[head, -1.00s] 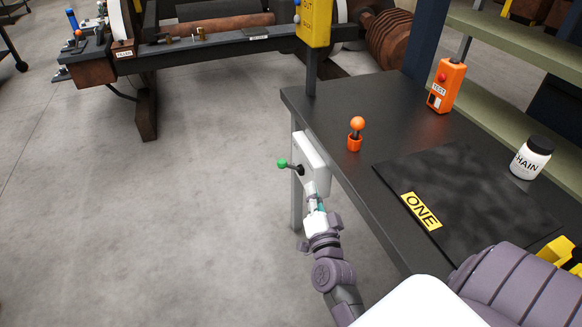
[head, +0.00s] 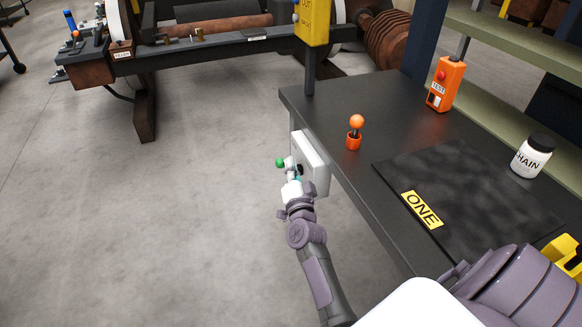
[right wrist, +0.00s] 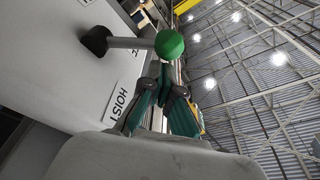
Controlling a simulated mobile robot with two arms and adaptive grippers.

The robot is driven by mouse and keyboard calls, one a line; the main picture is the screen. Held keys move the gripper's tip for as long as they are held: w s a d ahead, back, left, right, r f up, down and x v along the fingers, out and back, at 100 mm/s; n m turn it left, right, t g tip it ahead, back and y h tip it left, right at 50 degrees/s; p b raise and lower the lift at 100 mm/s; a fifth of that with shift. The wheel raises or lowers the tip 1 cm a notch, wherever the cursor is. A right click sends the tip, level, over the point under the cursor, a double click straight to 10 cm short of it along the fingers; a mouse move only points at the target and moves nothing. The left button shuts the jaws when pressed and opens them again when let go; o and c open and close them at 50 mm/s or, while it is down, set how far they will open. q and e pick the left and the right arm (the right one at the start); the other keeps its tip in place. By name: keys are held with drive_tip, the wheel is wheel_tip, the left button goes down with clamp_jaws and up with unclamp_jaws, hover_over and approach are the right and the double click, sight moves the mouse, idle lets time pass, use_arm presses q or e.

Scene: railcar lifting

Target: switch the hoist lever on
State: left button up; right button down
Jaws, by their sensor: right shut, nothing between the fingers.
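The hoist lever has a green ball knob (head: 280,162) on a short stem, sticking out to the left from a light box (head: 313,165) on the side of the black table. In the right wrist view the green knob (right wrist: 169,44), its grey stem and its black boot show large, with a HOIST label on the box (right wrist: 50,70). My right gripper (head: 291,167) is shut and empty, right beside the lever and covering part of its stem. Its teal fingers (right wrist: 166,82) are just below the knob in the wrist view; I cannot tell if they touch it. My left gripper is not in view.
A yellow box (head: 313,22) stands on a post behind. The floor at left is clear.

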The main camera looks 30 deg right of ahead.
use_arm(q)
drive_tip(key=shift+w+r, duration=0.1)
use_arm(e)
drive_tip(key=shift+a+f+n, duration=0.3)
drive_tip(key=shift+n, duration=0.4)
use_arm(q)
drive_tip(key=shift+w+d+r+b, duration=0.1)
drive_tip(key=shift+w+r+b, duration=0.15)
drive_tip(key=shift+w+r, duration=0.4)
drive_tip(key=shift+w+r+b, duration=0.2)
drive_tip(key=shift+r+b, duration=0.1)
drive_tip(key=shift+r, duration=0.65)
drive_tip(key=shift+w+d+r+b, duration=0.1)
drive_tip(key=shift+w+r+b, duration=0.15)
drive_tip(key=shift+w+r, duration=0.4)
use_arm(e)
wheel_tip(320, 180, down, 8)
drive_tip(key=a+n+t+y, duration=0.2)
drive_tip(key=n+y, duration=0.2)
drive_tip(key=n, duration=1.2)
drive_tip(key=shift+w+r+n+y, duration=0.25)
drive_tip(key=shift+w+n+y, duration=0.05)
drive_tip(key=shift+y, duration=0.1)
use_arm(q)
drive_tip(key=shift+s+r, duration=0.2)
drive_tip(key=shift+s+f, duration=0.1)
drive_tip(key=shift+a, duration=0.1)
